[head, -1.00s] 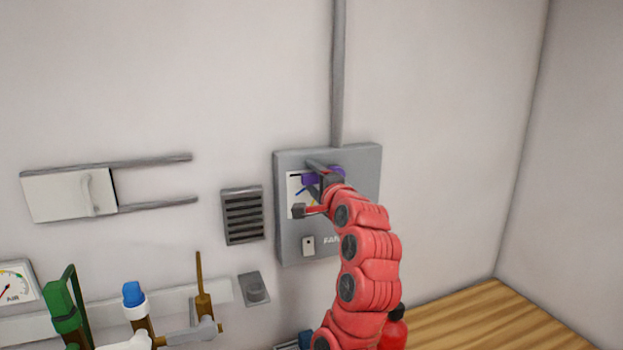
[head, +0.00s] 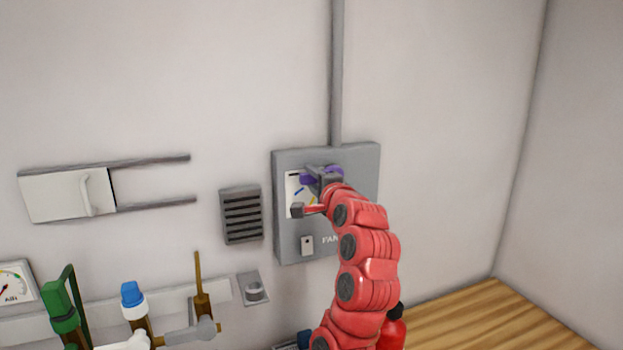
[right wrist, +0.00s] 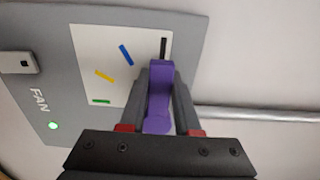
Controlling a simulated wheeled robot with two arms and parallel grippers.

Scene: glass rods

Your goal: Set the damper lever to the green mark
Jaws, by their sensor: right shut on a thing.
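The damper lever (right wrist: 160,80) is purple and lies between the fingers of my right gripper (right wrist: 160,92), which is shut on it. In the right wrist view its far end is at the black mark (right wrist: 163,47) on the white scale plate (right wrist: 85,45). The green mark (right wrist: 101,101) is at the other end of the row of marks, past the blue mark (right wrist: 126,54) and the yellow mark (right wrist: 104,76). In the head view my right gripper (head: 314,178) partly hides the lever and plate. My left gripper is not in view.
The grey fan panel (head: 361,160) is on the wall, with a switch (right wrist: 18,62) and a lit green lamp (right wrist: 52,125). A vent grille (head: 241,215) is left of it. Pipes and taps (head: 132,300) are lower left. A wooden surface (head: 470,315) is lower right.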

